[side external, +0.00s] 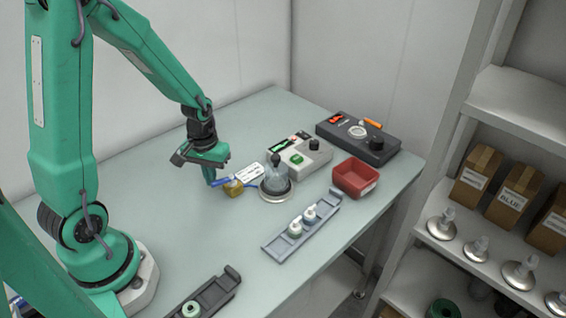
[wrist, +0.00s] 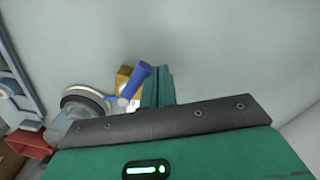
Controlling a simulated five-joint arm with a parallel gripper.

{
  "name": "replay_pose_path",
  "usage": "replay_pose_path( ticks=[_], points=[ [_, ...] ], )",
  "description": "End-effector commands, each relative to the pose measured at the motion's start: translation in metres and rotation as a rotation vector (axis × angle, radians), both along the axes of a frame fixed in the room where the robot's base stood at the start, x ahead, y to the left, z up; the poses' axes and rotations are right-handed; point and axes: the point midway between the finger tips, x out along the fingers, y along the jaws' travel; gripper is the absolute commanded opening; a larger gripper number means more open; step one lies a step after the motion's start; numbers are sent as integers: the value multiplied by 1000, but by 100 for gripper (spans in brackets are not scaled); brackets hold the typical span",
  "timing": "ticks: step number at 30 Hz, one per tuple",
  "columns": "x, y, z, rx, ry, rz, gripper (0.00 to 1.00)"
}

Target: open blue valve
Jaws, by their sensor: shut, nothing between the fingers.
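In the wrist view the gripper fingers (wrist: 158,88) are just right of the lever. I cannot tell whether they touch it.
A white label card (side external: 250,172), a grey control box (side external: 313,156), a dark scale-like device (side external: 345,128), a red bin (side external: 355,179) and a bottle rack (side external: 275,247) stand nearby.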

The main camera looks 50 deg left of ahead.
Motion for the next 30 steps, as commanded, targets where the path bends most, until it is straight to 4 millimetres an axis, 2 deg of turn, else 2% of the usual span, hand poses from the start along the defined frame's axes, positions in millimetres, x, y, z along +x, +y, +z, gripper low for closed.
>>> replay_pose_path(
  ticks=[30],
  points=[
    [-6,-9,0,-1,1,1,0]
  ],
)
